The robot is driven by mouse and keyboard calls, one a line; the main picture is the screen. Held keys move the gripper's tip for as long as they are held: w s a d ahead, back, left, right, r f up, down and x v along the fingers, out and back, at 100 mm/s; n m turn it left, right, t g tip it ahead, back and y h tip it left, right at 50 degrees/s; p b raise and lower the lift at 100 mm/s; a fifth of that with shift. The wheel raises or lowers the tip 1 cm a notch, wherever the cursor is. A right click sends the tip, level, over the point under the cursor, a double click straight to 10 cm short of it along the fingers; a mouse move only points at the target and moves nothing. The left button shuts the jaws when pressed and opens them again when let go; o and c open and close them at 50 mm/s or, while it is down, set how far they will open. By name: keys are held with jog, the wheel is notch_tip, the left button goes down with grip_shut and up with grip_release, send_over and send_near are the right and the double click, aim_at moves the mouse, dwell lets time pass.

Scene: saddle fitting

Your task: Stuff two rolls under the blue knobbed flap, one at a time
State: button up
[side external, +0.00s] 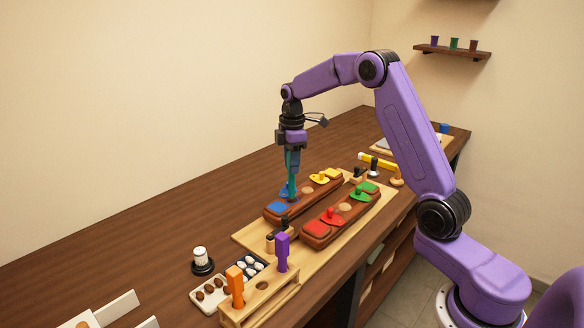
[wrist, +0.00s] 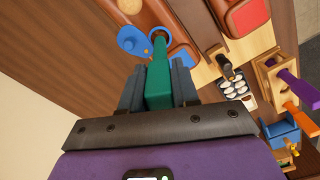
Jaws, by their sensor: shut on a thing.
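The far brown padded block carries the blue knobbed flap (wrist: 133,41), turned out to the side; it shows in the side view (side external: 284,190) behind my gripper. A blue-rimmed opening (wrist: 160,32) is beside the flap. My gripper (side external: 292,158) is shut on a teal tool (wrist: 159,80), which points down, its tip at the opening. How deep the tip goes is hidden. A blue panel (side external: 278,207) lies on the block's near end. Small brown rolls (side external: 210,290) appear to lie in the pale tray; I cannot tell whether any is under the flap.
The second block (side external: 340,216) with red and green parts lies to the right. A wooden rack (side external: 262,300) holds orange and purple-handled tools. A black tray (side external: 250,266) holds several white pieces. A white-topped spool (side external: 201,258) stands left. The bench behind the blocks is clear.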

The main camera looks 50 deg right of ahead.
jog(key=shift+r, duration=2.3)
